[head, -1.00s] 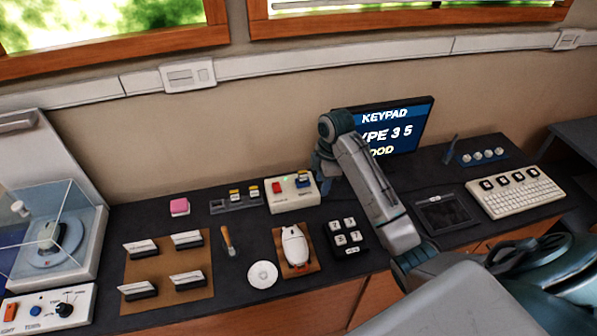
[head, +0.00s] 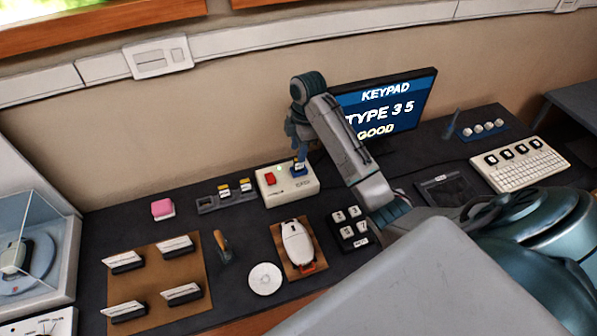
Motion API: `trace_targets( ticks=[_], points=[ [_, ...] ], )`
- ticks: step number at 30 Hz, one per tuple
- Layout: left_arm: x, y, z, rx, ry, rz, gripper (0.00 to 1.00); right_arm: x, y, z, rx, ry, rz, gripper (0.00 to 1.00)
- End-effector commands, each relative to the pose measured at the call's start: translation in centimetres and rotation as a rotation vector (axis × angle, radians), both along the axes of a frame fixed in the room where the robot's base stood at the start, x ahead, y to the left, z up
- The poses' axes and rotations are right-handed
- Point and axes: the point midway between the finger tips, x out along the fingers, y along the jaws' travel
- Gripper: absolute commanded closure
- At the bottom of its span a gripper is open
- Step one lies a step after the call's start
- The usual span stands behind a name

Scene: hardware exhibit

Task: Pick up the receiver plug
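My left gripper is not in view.
A dark holder (head: 207,205) with yellow-labelled pieces stands left of the box. A monitor (head: 420,104) stands behind my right arm. A white mouse (head: 296,242) on a brown pad and a black keypad (head: 347,225) lie in front.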

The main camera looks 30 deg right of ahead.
Motion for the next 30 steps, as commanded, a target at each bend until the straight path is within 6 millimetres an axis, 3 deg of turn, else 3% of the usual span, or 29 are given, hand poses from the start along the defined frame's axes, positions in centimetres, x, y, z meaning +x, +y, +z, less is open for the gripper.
trace_targets(
  ticks=[8,9,15,23,24,30],
  points=[
    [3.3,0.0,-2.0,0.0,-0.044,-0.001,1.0,0.0,-0.2,-2.7,0.0,0.0,-0.001,0.6],
    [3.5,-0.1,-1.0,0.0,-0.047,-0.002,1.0,0.0,-0.2,-2.7,0.001,0.004,-0.002,0.6],
    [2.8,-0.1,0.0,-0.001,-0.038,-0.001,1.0,0.1,-0.1,-5.3,0.001,0.002,-0.001,0.6],
    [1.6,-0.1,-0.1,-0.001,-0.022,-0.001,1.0,0.1,-0.1,-5.9,0.0,-0.001,0.0,0.6],
    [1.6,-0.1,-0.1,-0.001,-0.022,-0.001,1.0,0.1,-0.1,-5.9,0.0,-0.001,0.0,0.62],
    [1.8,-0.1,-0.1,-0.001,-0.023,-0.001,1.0,0.1,-0.1,-5.9,0.0,-0.001,0.0,1.0]
  ],
)
